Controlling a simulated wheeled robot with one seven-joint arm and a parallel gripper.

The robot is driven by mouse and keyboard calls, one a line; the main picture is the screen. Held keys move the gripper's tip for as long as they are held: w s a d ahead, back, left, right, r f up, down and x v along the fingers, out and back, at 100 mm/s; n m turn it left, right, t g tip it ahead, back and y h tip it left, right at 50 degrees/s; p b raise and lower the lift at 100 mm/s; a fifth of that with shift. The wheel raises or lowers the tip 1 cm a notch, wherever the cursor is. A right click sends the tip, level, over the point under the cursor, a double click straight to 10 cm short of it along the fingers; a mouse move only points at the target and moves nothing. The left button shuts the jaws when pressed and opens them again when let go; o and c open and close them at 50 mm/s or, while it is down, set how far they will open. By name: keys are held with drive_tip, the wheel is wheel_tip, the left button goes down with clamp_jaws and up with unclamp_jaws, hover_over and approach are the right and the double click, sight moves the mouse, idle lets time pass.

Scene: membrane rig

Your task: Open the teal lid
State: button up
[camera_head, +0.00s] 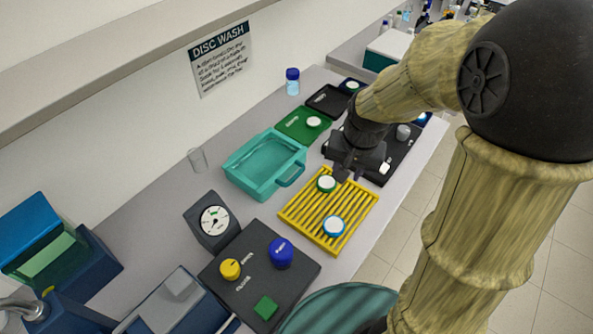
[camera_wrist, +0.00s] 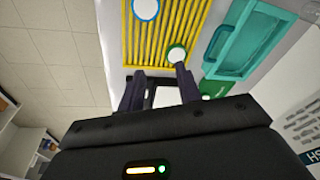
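The teal lid (camera_head: 262,158) is the top of a teal box on the bench, left of my gripper, with a translucent panel and a handle (camera_head: 291,176) on its right side. It looks shut, though its seam is too small to make out. The lid also shows at the upper right of the wrist view (camera_wrist: 246,38). My gripper (camera_head: 342,172) is right of the handle, above the far end of the yellow rack, apart from the lid. In the wrist view its fingers (camera_wrist: 160,82) are spread with nothing held between them.
The yellow slatted rack (camera_head: 300,212) holds a green-ringed disc (camera_head: 326,183) close to my fingertips and a blue-ringed disc (camera_head: 334,226). A green tray (camera_head: 295,128) with a disc lies behind the box. A glass (camera_head: 197,160) and a dial gauge (camera_head: 213,221) stand nearby.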

drive_tip(key=w+a+r+m+g+y, duration=0.1)
drive_tip(key=w+a+m, duration=0.3)
drive_tip(key=w+a, duration=0.5)
drive_tip(key=shift+r, duration=0.7)
drive_tip(key=shift+w, duration=0.15)
drive_tip(key=p, duration=0.4)
approach(295, 176)
drive_tip(key=f, duration=0.5)
drive_tip(key=w+a+f, duration=0.1)
drive_tip(key=f, duration=0.2)
drive_tip(key=shift+r, duration=0.1)
drive_tip(key=shift+c, duration=0.4)
clamp_jaws()
